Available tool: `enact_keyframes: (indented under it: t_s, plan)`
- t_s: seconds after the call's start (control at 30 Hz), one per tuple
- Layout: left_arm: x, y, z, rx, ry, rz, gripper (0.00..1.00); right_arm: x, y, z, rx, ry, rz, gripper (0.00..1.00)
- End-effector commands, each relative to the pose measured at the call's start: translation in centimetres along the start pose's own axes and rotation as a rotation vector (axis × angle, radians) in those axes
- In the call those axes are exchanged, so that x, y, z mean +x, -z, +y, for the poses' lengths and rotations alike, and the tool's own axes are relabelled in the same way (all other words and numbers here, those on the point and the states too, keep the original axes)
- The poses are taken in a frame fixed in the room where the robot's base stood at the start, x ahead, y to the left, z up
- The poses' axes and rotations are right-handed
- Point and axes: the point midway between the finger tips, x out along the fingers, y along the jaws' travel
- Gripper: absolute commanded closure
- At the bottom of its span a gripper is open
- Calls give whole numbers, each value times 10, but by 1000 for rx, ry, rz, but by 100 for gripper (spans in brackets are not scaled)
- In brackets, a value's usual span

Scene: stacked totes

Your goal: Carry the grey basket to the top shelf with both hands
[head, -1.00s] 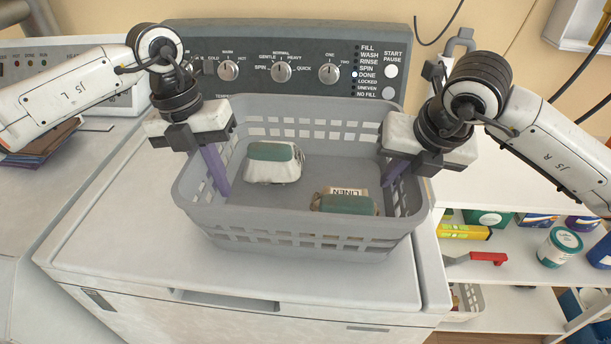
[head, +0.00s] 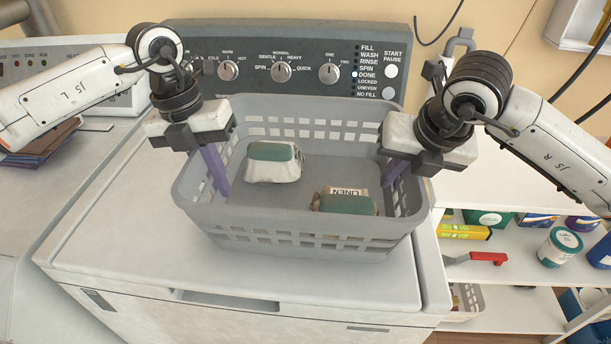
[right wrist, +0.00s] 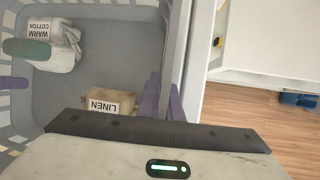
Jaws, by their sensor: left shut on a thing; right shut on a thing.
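The grey basket (head: 300,222) is over the white washer top in the head view; I cannot tell whether it touches the lid. Inside lie two cloth bundles with green bands, one at the back left (head: 273,170) and one at the front right (head: 345,208) labelled LINEN. My left gripper (head: 218,185) is shut on the basket's left wall, a purple finger showing inside. My right gripper (head: 395,172) is shut on the right wall. In the right wrist view its purple fingers (right wrist: 164,103) straddle the basket's side wall (right wrist: 172,60).
The washer's control panel (head: 290,65) stands right behind the basket. To the right is a white shelf unit (head: 500,202) whose top looks largely clear; its lower shelves hold a tub (head: 560,247), boxes and a red-handled tool (head: 487,258). Another appliance stands left.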

Motion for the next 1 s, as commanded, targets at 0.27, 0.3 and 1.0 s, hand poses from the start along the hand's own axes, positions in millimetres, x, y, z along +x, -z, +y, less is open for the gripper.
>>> enact_keyframes:
  t_s: [0.27, 0.3, 1.0]
  plan:
    - [-1, -1, 0, -1, 0, -2, 100, -1, -1, 0, 0, 0, -2, 100]
    - [-1, -1, 0, -1, 0, -2, 100, -1, -1, 0, 0, 0, -2, 100]
    - [-40, -1, -6, -1, 1, -3, 100, -37, -16, 7, 1, -2, -4, 100]
